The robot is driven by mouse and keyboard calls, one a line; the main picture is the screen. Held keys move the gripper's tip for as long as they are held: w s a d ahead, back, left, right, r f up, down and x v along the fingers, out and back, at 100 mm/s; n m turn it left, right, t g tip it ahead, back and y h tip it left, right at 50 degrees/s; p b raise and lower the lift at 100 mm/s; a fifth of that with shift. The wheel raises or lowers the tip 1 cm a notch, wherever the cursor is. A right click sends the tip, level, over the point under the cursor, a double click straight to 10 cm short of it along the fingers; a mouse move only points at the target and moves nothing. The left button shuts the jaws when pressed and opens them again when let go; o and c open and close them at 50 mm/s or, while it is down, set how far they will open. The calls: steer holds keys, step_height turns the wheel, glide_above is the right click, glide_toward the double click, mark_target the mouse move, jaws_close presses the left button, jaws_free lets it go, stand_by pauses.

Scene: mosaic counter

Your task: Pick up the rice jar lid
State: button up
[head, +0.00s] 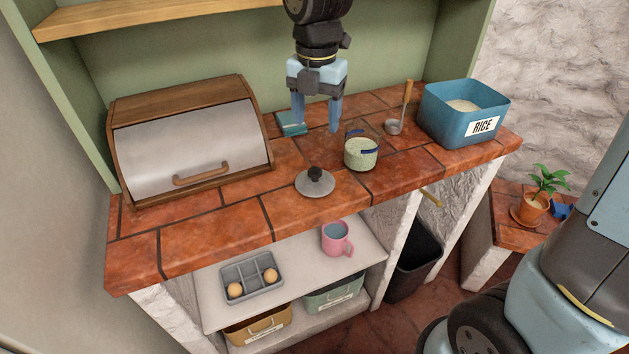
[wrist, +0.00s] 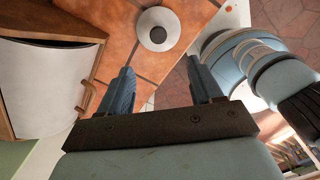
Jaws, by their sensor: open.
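The lid, a grey disc with a dark knob (head: 315,184), lies knob-up on the tiled counter. In the wrist view the lid (wrist: 158,30) is near the top edge, beyond my fingertips and roughly in line with the gap between them. My gripper (head: 316,120) is open and empty, its blue fingers pointing down above the back of the counter, apart from the lid. Both fingers show in the wrist view (wrist: 162,80). A glass jar with pale grains and a blue band (head: 361,155) stands open to the right of the lid.
A wooden bread box (head: 190,140) stands left of the lid. The counter's front edge is close before the lid.

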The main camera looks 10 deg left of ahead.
glide_above(315, 169)
steer(key=shift+n, duration=0.3)
steer(key=f, duration=0.8)
steer(key=shift+s+a, duration=0.1)
steer(key=shift+s, duration=0.25)
steer(key=shift+w+f, duration=0.2)
steer(key=shift+f, duration=1.35)
steer(key=shift+w+f, duration=0.15)
steer(key=shift+f, duration=1.35)
steer(key=c, duration=1.2)
steer(key=shift+o, duration=0.2)
steer(key=shift+r, duration=0.1)
